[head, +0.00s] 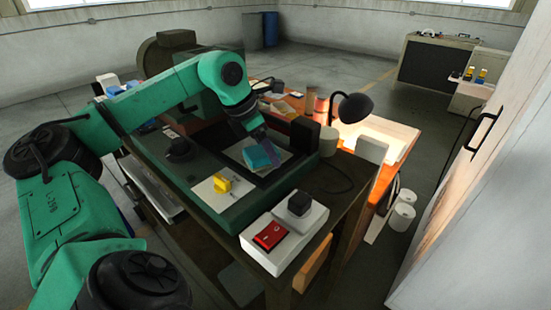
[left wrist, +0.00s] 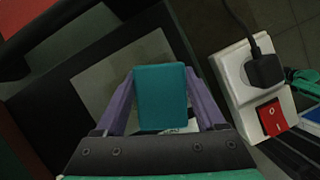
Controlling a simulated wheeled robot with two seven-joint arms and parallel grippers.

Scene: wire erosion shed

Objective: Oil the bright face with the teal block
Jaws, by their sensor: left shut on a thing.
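My left gripper (head: 262,137) is shut on the teal block (head: 257,158), which also shows between the purple fingers in the left wrist view (left wrist: 161,97). The block is over a pale flat face (left wrist: 98,82) set in a dark recess of the bench. In the head view this face (head: 234,152) is partly hidden behind the block. I cannot tell whether the block touches it. A second pale plate (head: 207,192) lies nearer, with a yellow block (head: 222,184) on it. My right gripper is in neither view.
A white socket box with a red switch (head: 270,235) and a black plug (head: 299,203) sits at the front corner. A black box (head: 304,135) and a black lamp (head: 353,107) stand behind the block. A dark knob-like part (head: 180,147) is to the left.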

